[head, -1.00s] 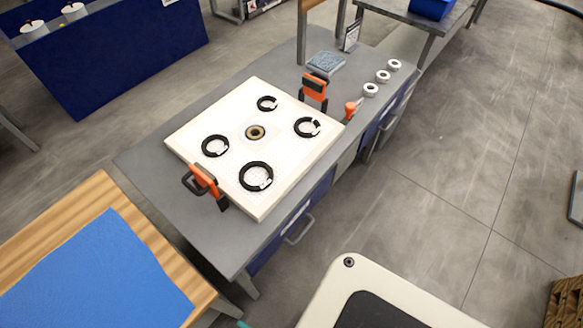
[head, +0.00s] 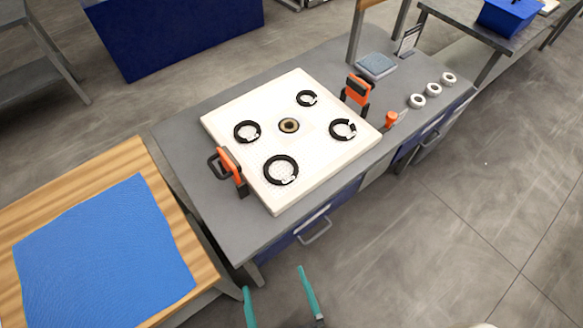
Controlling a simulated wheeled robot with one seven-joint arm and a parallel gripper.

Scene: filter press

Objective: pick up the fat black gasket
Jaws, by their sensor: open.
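Several black ring gaskets with small white tags lie apart on a white square plate (head: 232,112). The widest ring (head: 267,174) is at the near corner. Another ring (head: 237,134) is on the left, one (head: 334,133) on the right and a smaller one (head: 299,98) at the back. I cannot tell for sure which is the fat one. A round brass-coloured hole (head: 289,125) is in the plate's middle. My gripper (head: 279,285), with teal fingers, is open and empty at the bottom edge, well in front of the bench and apart from every gasket.
Orange clamps (head: 231,163) (head: 357,88) stand at two plate edges on the grey bench (head: 180,135). Several white rollers (head: 417,101), an orange-topped tool (head: 391,118) and a grey-blue pad (head: 376,65) lie right. A wooden table with a blue cloth (head: 105,250) is at left. Floor at right is clear.

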